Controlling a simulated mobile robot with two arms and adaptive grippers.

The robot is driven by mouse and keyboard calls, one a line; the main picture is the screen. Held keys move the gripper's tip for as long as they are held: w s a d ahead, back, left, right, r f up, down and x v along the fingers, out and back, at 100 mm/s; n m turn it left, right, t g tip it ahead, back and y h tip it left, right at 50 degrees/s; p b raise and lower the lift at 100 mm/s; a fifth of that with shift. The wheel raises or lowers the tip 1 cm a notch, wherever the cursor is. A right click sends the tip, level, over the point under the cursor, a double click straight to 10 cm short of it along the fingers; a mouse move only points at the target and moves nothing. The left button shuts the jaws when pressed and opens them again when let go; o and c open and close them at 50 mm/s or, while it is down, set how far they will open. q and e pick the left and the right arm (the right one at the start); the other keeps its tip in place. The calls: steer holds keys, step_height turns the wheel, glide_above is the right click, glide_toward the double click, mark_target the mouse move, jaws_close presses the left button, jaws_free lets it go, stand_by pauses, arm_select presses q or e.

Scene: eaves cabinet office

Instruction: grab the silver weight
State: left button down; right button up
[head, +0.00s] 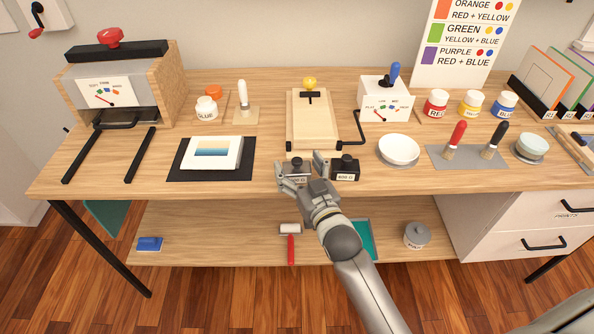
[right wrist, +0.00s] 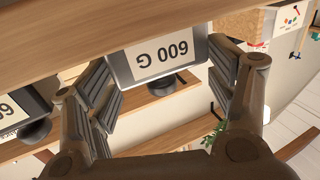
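The silver weight (head: 299,171) stands at the table's front edge in the head view, with a dark knob and a white label. In the right wrist view the silver weight (right wrist: 160,61) appears upside down, its label reading 600 G. My right gripper (head: 302,169) is open, with one finger at either side of it; the right wrist view also shows the spread fingers (right wrist: 168,92). I cannot tell whether they touch it. A black weight (head: 345,169) with a similar label stands close to the right finger. My left gripper is not in view.
A wooden press board (head: 313,137) lies behind the weights. A lower shelf (head: 200,250) runs below the tabletop.

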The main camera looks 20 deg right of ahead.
jaws_close()
steer(key=shift+r, duration=0.15)
steer(key=shift+r, duration=0.15)
